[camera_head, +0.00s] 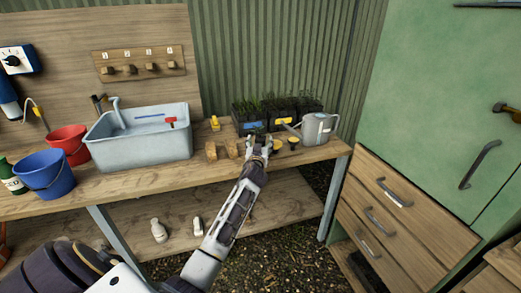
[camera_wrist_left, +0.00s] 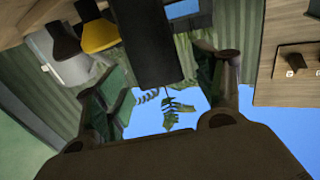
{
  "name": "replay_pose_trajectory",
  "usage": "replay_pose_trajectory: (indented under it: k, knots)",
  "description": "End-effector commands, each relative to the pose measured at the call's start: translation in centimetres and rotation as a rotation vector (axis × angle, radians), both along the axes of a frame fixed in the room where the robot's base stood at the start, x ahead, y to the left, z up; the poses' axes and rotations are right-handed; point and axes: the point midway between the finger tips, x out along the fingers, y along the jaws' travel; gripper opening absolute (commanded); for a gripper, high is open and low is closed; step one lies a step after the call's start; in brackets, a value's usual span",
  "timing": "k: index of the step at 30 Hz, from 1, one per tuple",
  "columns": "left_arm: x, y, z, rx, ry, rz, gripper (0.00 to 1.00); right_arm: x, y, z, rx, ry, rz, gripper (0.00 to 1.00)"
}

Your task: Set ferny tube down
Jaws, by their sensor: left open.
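The ferny tube is a dark square pot (camera_wrist_left: 152,45) with small green fern fronds (camera_wrist_left: 168,110), seen upside down in the left wrist view. In the head view the gripper largely hides the pot. My right gripper is not in view.
Seedling trays with a blue label (camera_head: 252,127) and a yellow label (camera_head: 283,121) stand behind. A watering can (camera_head: 319,129) and small yellow-topped pots (camera_head: 293,140) are to the right. Wooden pieces (camera_head: 212,151), a sink (camera_head: 140,140) and buckets (camera_head: 45,175) are to the left.

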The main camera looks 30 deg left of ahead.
Motion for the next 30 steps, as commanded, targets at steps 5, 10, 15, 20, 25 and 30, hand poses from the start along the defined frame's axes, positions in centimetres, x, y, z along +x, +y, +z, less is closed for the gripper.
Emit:
replay_pose_trajectory:
  k: [5,10,15,20,25,30]
  knots:
    - [1.5,0.8,0.0,0.002,0.000,0.001,0.69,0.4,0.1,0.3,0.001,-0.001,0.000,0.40]
    - [2.5,1.2,0.0,0.002,0.000,0.000,0.69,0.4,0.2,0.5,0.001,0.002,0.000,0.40]
    - [2.8,1.4,0.0,0.002,0.000,0.000,0.69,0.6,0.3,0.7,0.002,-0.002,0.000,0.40]
    - [2.8,1.4,0.0,0.001,0.000,0.000,0.69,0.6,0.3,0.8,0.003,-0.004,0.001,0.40]
    - [2.8,1.4,-0.1,0.001,0.000,0.000,0.69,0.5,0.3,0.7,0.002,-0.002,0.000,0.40]
    - [2.8,1.4,-0.1,0.001,0.000,0.000,0.59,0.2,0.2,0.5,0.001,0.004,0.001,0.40]
